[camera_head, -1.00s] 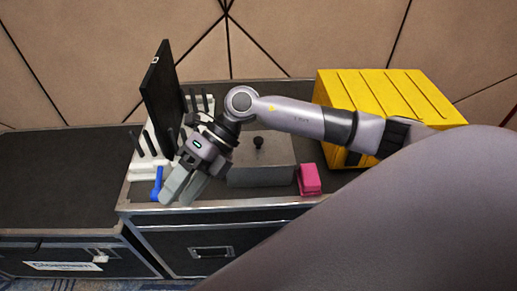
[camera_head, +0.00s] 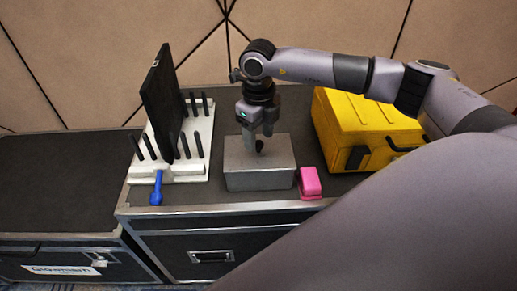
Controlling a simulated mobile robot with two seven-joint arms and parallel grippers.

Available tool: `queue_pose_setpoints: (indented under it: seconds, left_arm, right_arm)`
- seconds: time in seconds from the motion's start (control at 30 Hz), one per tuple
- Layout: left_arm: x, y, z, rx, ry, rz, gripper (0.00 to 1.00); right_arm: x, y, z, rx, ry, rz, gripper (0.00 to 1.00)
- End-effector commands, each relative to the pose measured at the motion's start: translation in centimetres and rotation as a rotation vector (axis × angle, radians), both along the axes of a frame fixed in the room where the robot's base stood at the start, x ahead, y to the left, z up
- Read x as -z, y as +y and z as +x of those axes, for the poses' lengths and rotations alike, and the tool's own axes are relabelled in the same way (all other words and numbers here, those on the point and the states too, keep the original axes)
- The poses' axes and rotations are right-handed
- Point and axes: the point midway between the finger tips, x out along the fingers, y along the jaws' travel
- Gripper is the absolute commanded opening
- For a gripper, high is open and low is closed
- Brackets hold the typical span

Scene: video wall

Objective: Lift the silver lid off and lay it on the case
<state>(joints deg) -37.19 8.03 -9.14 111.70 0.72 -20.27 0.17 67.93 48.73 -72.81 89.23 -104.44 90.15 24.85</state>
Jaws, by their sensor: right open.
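The silver lid (camera_head: 275,158) sits on a grey metal box (camera_head: 260,181) on top of the dark flight case (camera_head: 225,211). The lid's small black knob is at its middle, partly hidden by my gripper. My right gripper (camera_head: 259,147) points down over the lid with its fingers open around or right beside the knob; I cannot tell if they touch it. My left gripper is not in view.
A white rack (camera_head: 186,170) with black pegs and an upright black panel (camera_head: 161,102) stands left of the box. A blue tool (camera_head: 157,188), a pink block (camera_head: 309,183) and a yellow case (camera_head: 362,135) are nearby. A lower dark case (camera_head: 60,185) is clear at left.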

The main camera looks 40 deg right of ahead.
Motion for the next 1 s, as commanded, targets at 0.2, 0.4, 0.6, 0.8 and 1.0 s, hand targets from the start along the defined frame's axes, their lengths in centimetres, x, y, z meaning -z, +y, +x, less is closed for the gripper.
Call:
queue_pose_setpoints:
  seconds: [0.2,0.4,0.6,0.8,1.0]
  left_arm:
    - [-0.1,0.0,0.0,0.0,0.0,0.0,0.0]
    - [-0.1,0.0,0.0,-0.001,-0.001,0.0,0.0]
    - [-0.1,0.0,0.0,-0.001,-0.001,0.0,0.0]
    - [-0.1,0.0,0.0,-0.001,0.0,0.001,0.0]
    - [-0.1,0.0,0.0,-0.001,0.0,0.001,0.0]
  right_arm:
    - [1.7,0.1,0.0,-0.001,0.0,0.004,0.56]
    - [1.8,0.1,0.0,-0.001,0.0,0.004,0.49]
    - [1.7,0.1,0.0,-0.001,-0.001,0.004,0.0]
    - [1.7,0.1,0.0,-0.001,-0.001,0.005,0.0]
    - [0.9,0.1,0.1,-0.001,-0.003,0.005,0.0]
